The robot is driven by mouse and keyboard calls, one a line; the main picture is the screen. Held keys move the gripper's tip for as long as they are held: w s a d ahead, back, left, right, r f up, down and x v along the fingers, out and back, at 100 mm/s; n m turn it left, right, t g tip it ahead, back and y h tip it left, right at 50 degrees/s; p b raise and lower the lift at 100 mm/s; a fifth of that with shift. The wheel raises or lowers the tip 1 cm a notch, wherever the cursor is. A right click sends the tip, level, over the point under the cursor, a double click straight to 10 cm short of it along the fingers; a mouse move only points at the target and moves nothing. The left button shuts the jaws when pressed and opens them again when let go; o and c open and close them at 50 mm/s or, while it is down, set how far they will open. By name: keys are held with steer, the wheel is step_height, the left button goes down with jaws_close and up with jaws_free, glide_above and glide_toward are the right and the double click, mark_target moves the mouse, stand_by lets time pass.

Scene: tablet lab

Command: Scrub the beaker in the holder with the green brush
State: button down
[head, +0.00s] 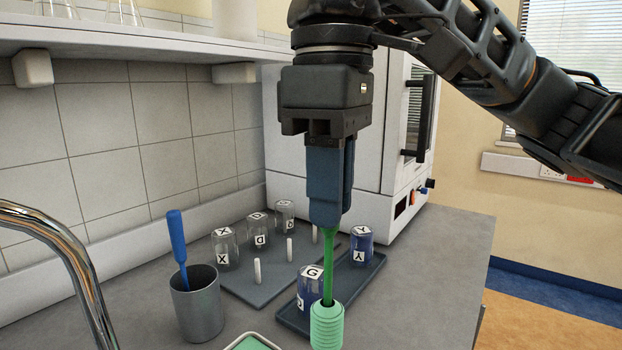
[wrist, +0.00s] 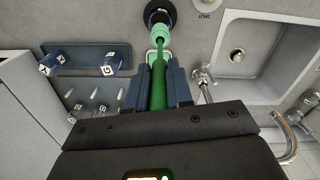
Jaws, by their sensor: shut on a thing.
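My gripper (head: 325,222) points down and is shut on the handle of the green brush (head: 328,253). The brush hangs nearly upright, its pale green ribbed head (head: 327,326) low in the head view. In the wrist view the brush (wrist: 158,84) runs away from the fingers toward a dark round holder (wrist: 149,18) at the top edge. The brush head overlaps the near side of this holder there. The holder is out of the head view.
Two blue beakers marked G (head: 310,284) and Y (head: 361,247) stand on a dark tray (head: 293,319). Clear beakers (head: 224,250) stand on a pegged rack (head: 248,288). A grey cup (head: 197,305) holds a blue brush (head: 178,245). A tap (head: 60,235) and a sink (wrist: 262,45) are near.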

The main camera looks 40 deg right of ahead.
mark_target(328, 308)
steer(key=shift+f+b, duration=0.6)
steer(key=shift+f, duration=1.35)
step_height(328, 308, down, 10)
steer(key=b, duration=1.1)
steer(key=shift+r, duration=0.15)
steer(key=shift+s+a, duration=0.1)
